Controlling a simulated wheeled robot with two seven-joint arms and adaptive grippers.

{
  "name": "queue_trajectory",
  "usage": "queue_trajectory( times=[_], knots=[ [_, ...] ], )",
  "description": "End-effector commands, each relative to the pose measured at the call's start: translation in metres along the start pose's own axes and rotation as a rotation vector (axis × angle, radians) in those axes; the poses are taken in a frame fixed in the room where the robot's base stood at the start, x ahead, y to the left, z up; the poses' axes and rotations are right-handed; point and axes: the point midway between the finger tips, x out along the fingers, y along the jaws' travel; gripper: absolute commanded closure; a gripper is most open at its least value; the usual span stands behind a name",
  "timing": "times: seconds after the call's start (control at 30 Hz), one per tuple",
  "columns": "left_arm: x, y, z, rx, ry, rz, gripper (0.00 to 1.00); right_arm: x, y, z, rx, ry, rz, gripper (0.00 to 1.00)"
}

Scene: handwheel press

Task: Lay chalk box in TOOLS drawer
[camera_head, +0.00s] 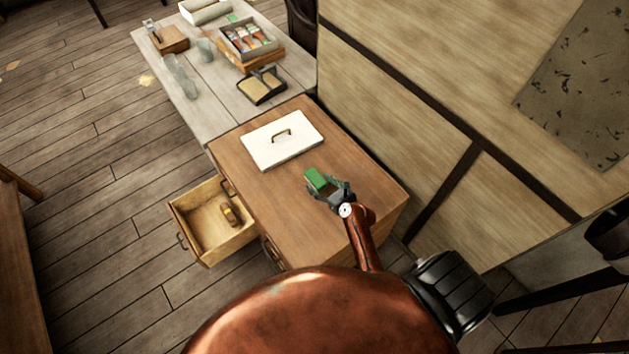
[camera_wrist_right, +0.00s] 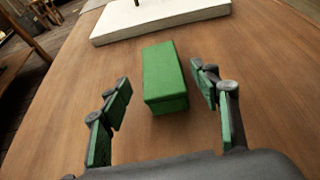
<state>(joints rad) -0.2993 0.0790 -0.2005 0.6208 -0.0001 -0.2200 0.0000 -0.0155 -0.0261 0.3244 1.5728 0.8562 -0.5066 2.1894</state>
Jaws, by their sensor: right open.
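The green chalk box (camera_head: 317,180) lies on the wooden cabinet top, just beyond my right gripper (camera_head: 331,192). In the right wrist view the chalk box (camera_wrist_right: 166,78) sits ahead of and partly between the fingers of my right gripper (camera_wrist_right: 164,90), which is open. Gaps show on both sides of the box. An open drawer (camera_head: 185,203) sticks out from the cabinet's left side, with a small yellow-brown item inside. No label is legible on it, so I cannot confirm it is the TOOLS drawer. My left gripper is out of view.
A white lid-like panel with a handle (camera_head: 262,150) lies on the cabinet top (camera_head: 365,200), and it also shows in the right wrist view (camera_wrist_right: 150,22). A grey table (camera_head: 225,105) behind holds a dustpan-like tray (camera_head: 262,88) and boxes. A wooden wall panel (camera_head: 430,60) rises at right.

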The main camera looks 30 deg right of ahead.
Motion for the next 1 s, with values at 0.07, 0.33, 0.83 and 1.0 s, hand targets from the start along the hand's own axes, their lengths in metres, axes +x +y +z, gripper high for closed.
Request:
queue_trajectory(
  times=[0.07,0.33,0.83,1.0],
  knots=[
    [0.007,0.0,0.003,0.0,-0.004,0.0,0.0,0.015,-0.002,-0.001,-0.002,0.0,0.001,0.44],
    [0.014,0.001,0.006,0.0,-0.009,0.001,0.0,0.04,-0.004,0.0,-0.001,0.001,0.0,0.44],
    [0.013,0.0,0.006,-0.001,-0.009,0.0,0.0,0.04,-0.003,0.001,-0.002,0.001,0.0,0.63],
    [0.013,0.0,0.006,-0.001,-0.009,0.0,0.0,0.04,-0.003,0.001,-0.002,0.001,0.0,0.75]
  ],
)
